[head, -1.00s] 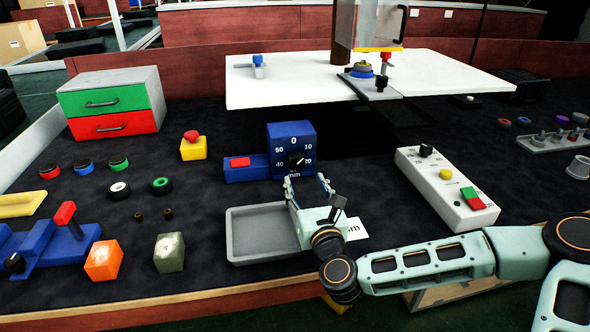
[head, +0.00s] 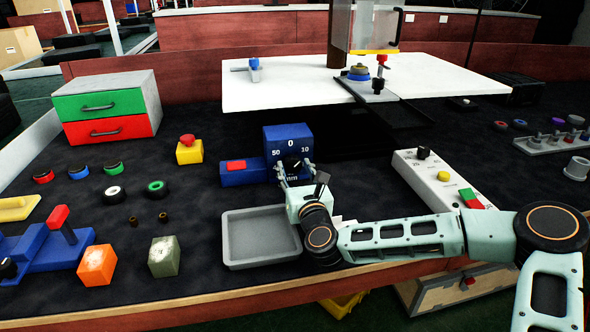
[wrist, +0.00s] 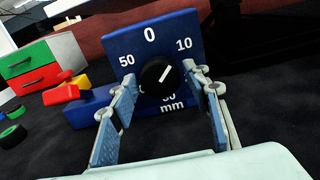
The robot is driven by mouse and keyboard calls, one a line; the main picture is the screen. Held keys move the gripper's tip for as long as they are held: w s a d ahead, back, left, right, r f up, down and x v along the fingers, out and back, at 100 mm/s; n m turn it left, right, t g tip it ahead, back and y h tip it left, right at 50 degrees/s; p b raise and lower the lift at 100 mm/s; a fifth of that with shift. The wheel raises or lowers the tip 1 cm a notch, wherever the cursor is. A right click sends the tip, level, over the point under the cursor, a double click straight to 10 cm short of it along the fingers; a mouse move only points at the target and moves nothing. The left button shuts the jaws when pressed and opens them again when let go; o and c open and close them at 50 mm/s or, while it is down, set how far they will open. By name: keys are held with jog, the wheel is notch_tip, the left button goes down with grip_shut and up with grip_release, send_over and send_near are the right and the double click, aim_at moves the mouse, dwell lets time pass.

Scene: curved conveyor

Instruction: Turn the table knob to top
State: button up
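The table knob is a round black knob (head: 291,163) on the front of a blue dial box (head: 274,139) marked in mm, with 0 at the top. In the wrist view the knob (wrist: 158,76) faces me, and its white pointer slants up and to the right, not straight at the 0. My gripper (head: 293,171) is in front of the dial. In the wrist view my gripper (wrist: 166,78) is open, with one blue-padded finger on each side of the knob and gaps visible. The fingers hide some of the lower dial numbers.
A grey tray (head: 232,256) lies just left of my wrist. A red switch on a blue base (head: 238,171) adjoins the dial box. A white control box (head: 408,165) stands to the right. The white table (head: 285,92) is behind.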

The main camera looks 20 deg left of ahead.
jog(key=c, duration=0.8)
jog(key=shift+c, duration=0.2)
jog(key=shift+n, duration=0.3)
jog(key=n, duration=0.4)
jog(key=shift+n, duration=2.3)
jog(key=o, duration=1.2)
jog(key=shift+c, duration=0.2)
